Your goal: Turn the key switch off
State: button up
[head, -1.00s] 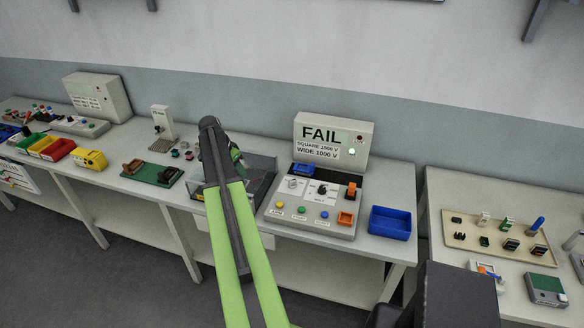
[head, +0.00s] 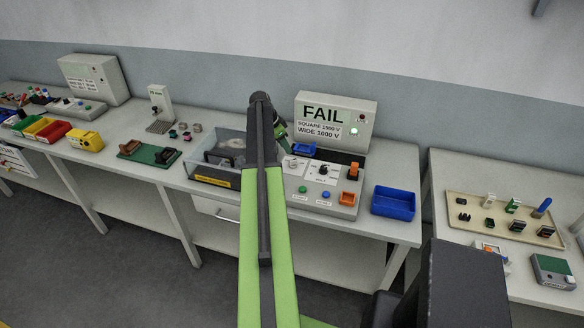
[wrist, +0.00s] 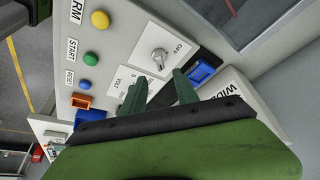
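The key switch (wrist: 158,60) is a silver round switch on a white plate, with an OFF label beside it, in the wrist view. In the head view the key switch (head: 292,163) sits on the left of the grey test panel (head: 335,207). My gripper (wrist: 160,80) is open and empty, its two green fingers pointing toward the switch, apparently apart from it. I cannot tell exactly which way the key points. In the head view my gripper (head: 283,138) is over the panel's left side, and my arm hides part of the panel.
The display box (head: 335,118) behind the panel reads FAIL. A black knob (head: 322,170), an orange switch (head: 353,171) and a blue socket (wrist: 201,72) are near the key switch. A blue bin (head: 393,202) stands right; a clear-walled box (head: 212,175) stands left.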

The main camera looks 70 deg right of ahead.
aim_at(293, 160)
jog(key=b+x, duration=0.6)
jog(key=x, duration=0.3)
jog(key=shift+b, duration=0.35)
jog(key=shift+r, duration=0.1)
grip_shut()
